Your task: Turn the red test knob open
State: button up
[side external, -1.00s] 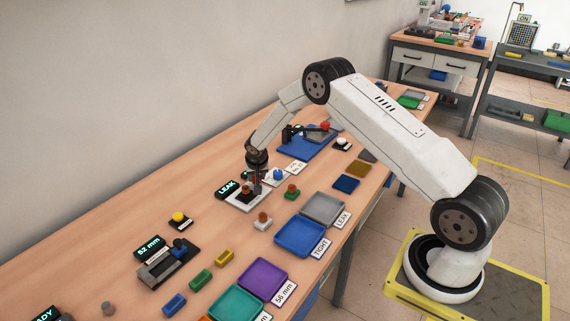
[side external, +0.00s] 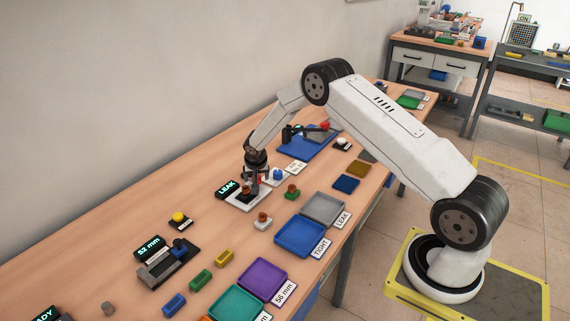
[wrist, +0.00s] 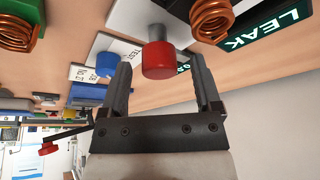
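The red test knob (wrist: 158,60) shows in the wrist view as a red cylinder on a grey stem, fixed to a white plate beside a TEST label (wrist: 125,48). My gripper (wrist: 161,64) is open, with one finger to each side of the knob in the picture. Gaps show between the knob and both fingers, and I see no contact. In the side view my gripper (side external: 256,185) points down over the white test station, and it mostly hides the knob. The station's display (side external: 227,189) reads LEAK.
Copper coil parts (wrist: 211,20) stand close to the knob. A blue button (side external: 278,174) is just right of my gripper. A green-based coil part (side external: 292,190), a blue tray (side external: 300,238) and a grey tray (side external: 322,208) lie nearer the front edge.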

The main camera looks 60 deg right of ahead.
jog(key=shift+r, duration=0.1)
jog(key=v, duration=0.7)
jog(key=shift+r, duration=0.35)
jog(key=shift+s+a, duration=0.15)
dwell(0.4)
jog(key=s+a+r+n+y, duration=0.1)
jog(key=s+a+r+n, duration=0.2)
jog(key=s, duration=0.6)
jog(key=s+a+r+n+y, duration=0.1)
jog(key=s+a+r+n, duration=0.2)
jog(key=s+a, duration=0.4)
jog(key=s+a+r+n+y, duration=0.1)
jog(key=s+a+r+n, duration=0.2)
jog(key=s+a, duration=0.3)
jog(key=s, duration=0.5)
jog(key=shift+r+g, duration=0.25)
jog(key=shift+g, duration=0.05)
